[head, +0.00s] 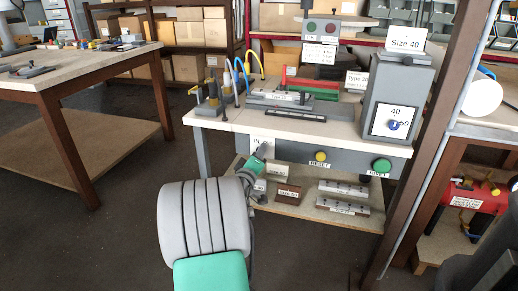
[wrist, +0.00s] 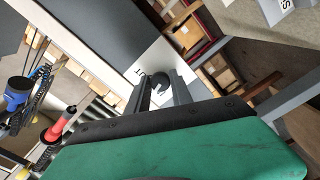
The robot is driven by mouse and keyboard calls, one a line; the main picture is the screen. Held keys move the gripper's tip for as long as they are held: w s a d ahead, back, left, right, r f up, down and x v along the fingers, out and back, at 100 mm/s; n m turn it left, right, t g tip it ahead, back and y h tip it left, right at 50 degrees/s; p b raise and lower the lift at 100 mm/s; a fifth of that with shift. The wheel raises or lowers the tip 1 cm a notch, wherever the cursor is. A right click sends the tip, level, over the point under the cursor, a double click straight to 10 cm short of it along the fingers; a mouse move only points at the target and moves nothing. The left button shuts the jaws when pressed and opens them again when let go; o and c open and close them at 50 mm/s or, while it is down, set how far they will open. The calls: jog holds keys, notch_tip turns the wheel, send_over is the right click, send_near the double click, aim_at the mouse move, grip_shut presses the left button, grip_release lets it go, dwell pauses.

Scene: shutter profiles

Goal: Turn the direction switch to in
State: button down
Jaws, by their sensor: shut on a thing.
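The direction switch is a dark round knob on a white plate (head: 258,137) marked "IN", on the front panel of the grey workbench. In the wrist view the knob (wrist: 161,80) sits between the fingertips of my gripper (wrist: 158,92). The gripper is shut on it. In the head view my gripper (head: 261,153) reaches the plate from below left, and it hides part of the plate and most of the knob. The knob's exact angle cannot be told.
A yellow "RESET" button (head: 320,156) and a green button (head: 381,165) are on the same panel to the right. A grey box with a dial (head: 404,95) stands on the bench (head: 225,121). Metal blocks lie on the lower shelf (head: 300,211). The floor at left is clear.

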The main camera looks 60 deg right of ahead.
jog(key=shift+r+n+p, duration=0.1)
jog(key=shift+n+p, duration=2.1)
jog(key=shift+n, duration=0.7)
jog(key=c, duration=1.1)
grip_release()
jog(key=shift+c, duration=0.2)
jog(key=s+a, duration=0.1)
jog(key=a, duration=0.6)
jog(key=shift+a, duration=0.4)
jog(key=shift+s, duration=0.1)
